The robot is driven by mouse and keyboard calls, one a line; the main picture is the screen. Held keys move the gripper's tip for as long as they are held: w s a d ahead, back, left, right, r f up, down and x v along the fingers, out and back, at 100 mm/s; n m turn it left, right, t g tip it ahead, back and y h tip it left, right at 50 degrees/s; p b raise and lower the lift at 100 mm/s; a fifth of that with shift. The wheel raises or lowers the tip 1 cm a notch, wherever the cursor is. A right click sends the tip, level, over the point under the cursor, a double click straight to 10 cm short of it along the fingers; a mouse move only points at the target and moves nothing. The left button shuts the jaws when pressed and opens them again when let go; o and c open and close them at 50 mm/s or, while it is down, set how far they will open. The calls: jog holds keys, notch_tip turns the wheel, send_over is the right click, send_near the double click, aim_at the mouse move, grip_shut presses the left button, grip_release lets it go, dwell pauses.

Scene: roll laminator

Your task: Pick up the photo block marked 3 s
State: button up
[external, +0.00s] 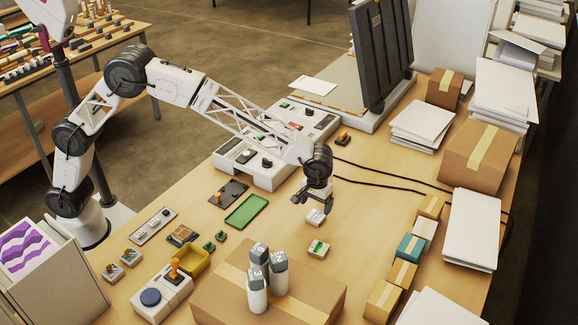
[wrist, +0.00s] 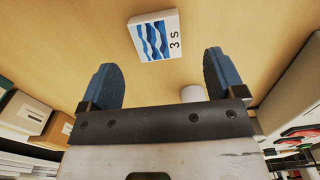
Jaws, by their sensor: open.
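The photo block marked 3 s (wrist: 155,36) is white with blue wave stripes and lies flat, face up, on the wooden table. In the wrist view it is beyond my fingertips, roughly centred between them and slightly turned.
Another small block with a green picture (external: 318,248) lies nearby. Three grey-and-white bottles (external: 257,295) stand on a cardboard box (external: 215,303) in front. A green tray (external: 247,210) and the white laminator (external: 255,170) are to the left. Several small boxes (external: 410,247) line the right.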

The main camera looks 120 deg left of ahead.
aim_at(316, 216)
jog(key=shift+f, duration=0.1)
jog(key=shift+w+f, duration=0.15)
jog(key=shift+f, duration=2.4)
jog(key=c, duration=1)
jog(key=shift+r, duration=0.2)
jog(key=shift+r, duration=0.6)
notch_tip(316, 216, up, 2)
jog(key=s+d, duration=0.2)
jog(key=s, duration=0.2)
jog(key=s+d+r, duration=0.1)
jog(key=s+d, duration=0.1)
jog(key=s, duration=0.3)
jog(key=s+d, duration=0.3)
jog(key=s, duration=0.2)
jog(key=shift+s+r, duration=0.2)
jog(key=shift+r, duration=0.05)
